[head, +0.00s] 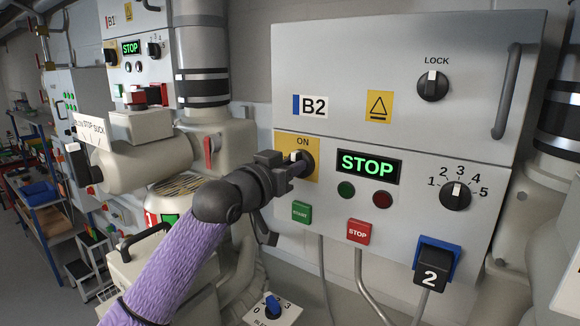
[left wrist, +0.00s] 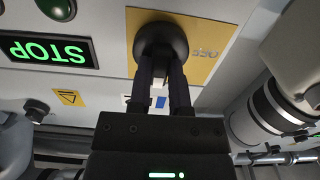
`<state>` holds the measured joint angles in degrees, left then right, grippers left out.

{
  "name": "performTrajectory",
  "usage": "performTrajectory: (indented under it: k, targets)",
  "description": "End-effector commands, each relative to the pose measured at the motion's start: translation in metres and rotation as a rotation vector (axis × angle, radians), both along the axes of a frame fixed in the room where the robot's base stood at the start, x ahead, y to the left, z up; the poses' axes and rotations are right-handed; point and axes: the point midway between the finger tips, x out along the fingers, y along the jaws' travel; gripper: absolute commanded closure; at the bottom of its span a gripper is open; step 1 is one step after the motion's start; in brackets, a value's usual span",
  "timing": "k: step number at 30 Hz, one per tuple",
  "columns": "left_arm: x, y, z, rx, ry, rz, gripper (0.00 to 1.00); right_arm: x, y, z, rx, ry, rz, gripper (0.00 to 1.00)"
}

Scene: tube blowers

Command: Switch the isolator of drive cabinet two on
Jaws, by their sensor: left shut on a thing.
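The isolator of the cabinet labelled B2 (head: 314,106) is a dark round knob (head: 307,160) on a yellow plate (head: 284,141). ON shows at the plate's top; in the left wrist view, which is upside down, OFF shows on the yellow plate (left wrist: 215,72). My left gripper (head: 292,166) reaches the knob from the left and is shut on it. In the left wrist view both fingers of the left gripper (left wrist: 162,75) meet the dark knob (left wrist: 161,42). A small white mark shows by the knob, but I cannot tell its exact angle. My right gripper is not in view.
Right of the isolator are a green STOP display (head: 367,166), two lamps and a five-position dial (head: 455,195). Below are a green START button (head: 301,211) and a red STOP button (head: 358,231). Cabinet B1 (head: 133,50) and a beige blower (head: 150,163) stand left.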

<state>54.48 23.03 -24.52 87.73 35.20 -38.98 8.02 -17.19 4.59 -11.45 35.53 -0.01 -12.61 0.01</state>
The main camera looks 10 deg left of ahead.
Motion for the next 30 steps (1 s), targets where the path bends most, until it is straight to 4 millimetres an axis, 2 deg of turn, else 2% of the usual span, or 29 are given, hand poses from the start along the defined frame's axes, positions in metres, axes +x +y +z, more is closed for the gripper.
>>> performTrajectory:
  k: [18,19,23,30]
  targets:
    - [0.0001,-0.0001,-0.0015,0.033,-0.009,0.001,1.0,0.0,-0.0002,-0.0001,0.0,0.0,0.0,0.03]
    - [0.0001,-0.0001,-0.0015,0.033,-0.009,0.001,0.7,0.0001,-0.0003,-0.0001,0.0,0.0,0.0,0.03]
    - [0.0001,-0.0001,-0.0011,0.033,-0.01,0.001,0.43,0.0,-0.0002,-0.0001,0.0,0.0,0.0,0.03]
    - [0.0,-0.0001,-0.0005,0.031,-0.012,0.0,0.41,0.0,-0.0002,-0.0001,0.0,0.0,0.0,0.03]
